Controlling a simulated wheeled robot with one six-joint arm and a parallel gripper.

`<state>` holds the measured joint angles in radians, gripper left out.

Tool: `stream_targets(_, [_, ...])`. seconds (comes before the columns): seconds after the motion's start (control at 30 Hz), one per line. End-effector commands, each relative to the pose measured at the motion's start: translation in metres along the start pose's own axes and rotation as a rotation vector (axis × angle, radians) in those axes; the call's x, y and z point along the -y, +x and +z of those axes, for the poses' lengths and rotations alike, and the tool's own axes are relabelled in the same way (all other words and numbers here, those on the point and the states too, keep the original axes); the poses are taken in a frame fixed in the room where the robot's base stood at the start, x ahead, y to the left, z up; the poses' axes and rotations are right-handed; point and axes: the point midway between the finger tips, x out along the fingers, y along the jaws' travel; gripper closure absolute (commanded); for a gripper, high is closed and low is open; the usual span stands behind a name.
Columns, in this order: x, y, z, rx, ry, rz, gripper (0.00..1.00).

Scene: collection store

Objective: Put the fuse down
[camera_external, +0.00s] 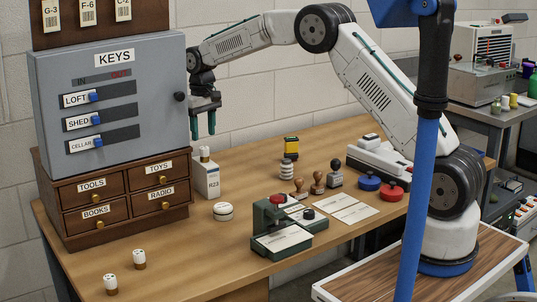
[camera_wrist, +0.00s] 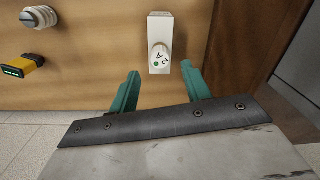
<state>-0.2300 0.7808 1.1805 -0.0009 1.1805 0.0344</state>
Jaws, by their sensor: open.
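A white fuse with a brown lower part (camera_external: 205,152) stands upright on top of a white box marked R23 (camera_external: 207,182), beside the drawer cabinet. In the wrist view the fuse (camera_wrist: 158,56) shows its round top marked 2 A, on the white box (camera_wrist: 160,23). My gripper (camera_external: 203,136) is open and empty above the fuse, with its green fingers pointing down and apart from it. In the wrist view my gripper (camera_wrist: 160,70) has its fingertips spread left and right below the fuse. Two similar fuses (camera_external: 139,259) (camera_external: 111,284) stand on the table at the front left.
The grey KEYS cabinet (camera_external: 150,70) stands on the drawer unit (camera_external: 120,200) left of my gripper. A round white tin (camera_external: 223,211), a green device (camera_external: 283,238), stamps (camera_external: 318,182) and a yellow-black item (camera_external: 291,147) stand to the right. Bare wood (camera_external: 190,255) lies in front.

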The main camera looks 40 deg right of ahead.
Motion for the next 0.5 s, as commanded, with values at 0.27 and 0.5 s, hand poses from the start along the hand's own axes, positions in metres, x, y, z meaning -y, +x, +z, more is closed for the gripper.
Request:
stream_targets(0.27, [0.0, -0.047, -0.001, -0.001, 0.0, 0.0, 0.52])
stream_targets(0.5, [0.0, -0.057, 0.0, 0.0, 0.0, 0.0, 0.52])
